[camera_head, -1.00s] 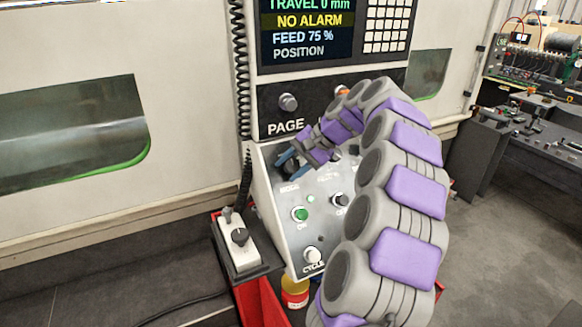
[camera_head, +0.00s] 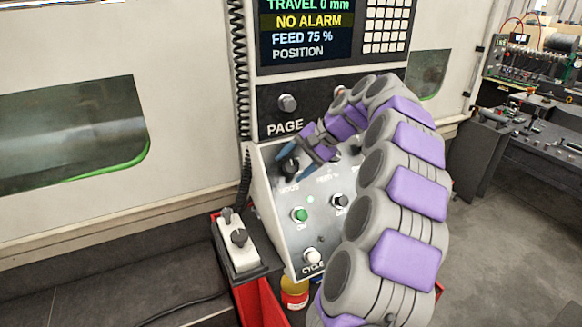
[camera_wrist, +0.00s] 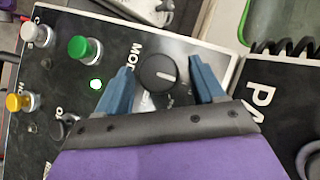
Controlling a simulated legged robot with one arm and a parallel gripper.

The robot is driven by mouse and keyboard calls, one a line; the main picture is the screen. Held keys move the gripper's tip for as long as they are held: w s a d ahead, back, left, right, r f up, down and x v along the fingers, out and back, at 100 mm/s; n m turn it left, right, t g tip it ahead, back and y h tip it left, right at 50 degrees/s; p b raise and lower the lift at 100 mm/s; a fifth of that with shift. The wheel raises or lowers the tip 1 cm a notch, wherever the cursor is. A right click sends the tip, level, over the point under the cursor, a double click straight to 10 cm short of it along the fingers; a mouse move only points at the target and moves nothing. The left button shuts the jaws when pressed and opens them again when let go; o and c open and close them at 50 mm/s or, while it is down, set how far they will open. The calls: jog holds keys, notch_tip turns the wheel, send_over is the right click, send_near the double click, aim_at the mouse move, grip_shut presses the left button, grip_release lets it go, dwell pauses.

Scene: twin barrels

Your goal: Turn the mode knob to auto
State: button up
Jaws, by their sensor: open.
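The mode knob (camera_wrist: 158,74) is a round black dial with a white pointer line, seen in the wrist view beside the lettering "MODE". In the head view the knob (camera_head: 289,166) shows dark at the upper left of the sloped control panel. My gripper (camera_wrist: 166,80) is open, with one blue finger on each side of the knob in the wrist view. I cannot tell whether the fingers touch it. In the head view my gripper (camera_head: 287,158) is at the knob. The labels around the knob are mostly hidden or too blurred to read.
A green button (camera_head: 300,214), a black knob (camera_head: 340,201) and a white cycle button (camera_head: 312,255) sit on the same panel. The page knob (camera_head: 287,103) is above. A pendant (camera_head: 238,243) stands on a ledge at left. The screen (camera_head: 306,32) reads "NO ALARM".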

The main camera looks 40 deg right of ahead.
jog(key=p+v, duration=0.7)
jog(key=v, duration=0.8)
jog(key=shift+s+d+r, duration=0.2)
jog(key=shift+d, duration=0.15)
